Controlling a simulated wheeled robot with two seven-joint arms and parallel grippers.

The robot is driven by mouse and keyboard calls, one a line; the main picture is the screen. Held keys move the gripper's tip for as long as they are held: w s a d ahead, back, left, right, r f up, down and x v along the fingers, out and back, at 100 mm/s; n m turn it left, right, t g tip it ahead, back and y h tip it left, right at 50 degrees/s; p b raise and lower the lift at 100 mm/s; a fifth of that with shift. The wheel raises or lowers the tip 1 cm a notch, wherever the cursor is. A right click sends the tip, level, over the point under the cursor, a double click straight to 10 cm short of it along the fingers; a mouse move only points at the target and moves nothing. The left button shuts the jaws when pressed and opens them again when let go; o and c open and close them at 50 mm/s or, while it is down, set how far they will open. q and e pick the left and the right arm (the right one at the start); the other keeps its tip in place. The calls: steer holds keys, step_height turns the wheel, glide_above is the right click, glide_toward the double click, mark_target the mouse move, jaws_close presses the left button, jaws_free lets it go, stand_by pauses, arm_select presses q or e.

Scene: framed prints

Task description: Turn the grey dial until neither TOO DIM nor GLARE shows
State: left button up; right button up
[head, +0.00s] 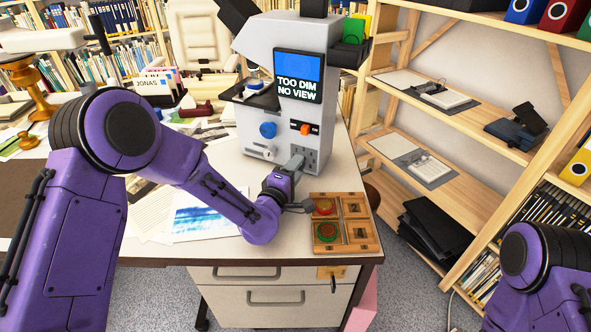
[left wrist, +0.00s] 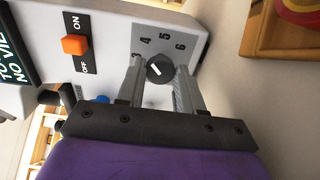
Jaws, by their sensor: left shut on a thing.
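The grey machine (head: 285,40) stands on the desk. Its screen (head: 299,76) reads TOO DIM and NO VIEW; GLARE does not show. My left gripper (head: 296,163) is at the lower front panel. In the left wrist view, the dark grey dial (left wrist: 160,70) has a white mark and sits between the two fingers of my left gripper (left wrist: 160,75), which are shut on it. The numbers 4, 5 and 6 show around the dial, and a 3 is partly hidden by a finger. I cannot tell which number the mark points at. My right gripper is out of view.
An orange ON/OFF switch (head: 305,128) and a blue knob (head: 267,130) are on the machine's front. A wooden tray (head: 345,243) with round pieces lies close below my left gripper. Prints (head: 205,216) lie on the desk. Shelves (head: 455,120) stand at the right.

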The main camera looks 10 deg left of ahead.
arm_select(q)
steer(key=shift+f, duration=0.1)
steer(key=o, duration=1.1)
steer(key=shift+c, duration=0.2)
steer(key=s, duration=0.3)
steer(key=s+a, duration=0.1)
steer(key=s, duration=0.3)
steer(key=s+a+b, duration=0.1)
steer(key=s, duration=0.2)
steer(key=shift+s, duration=0.25)
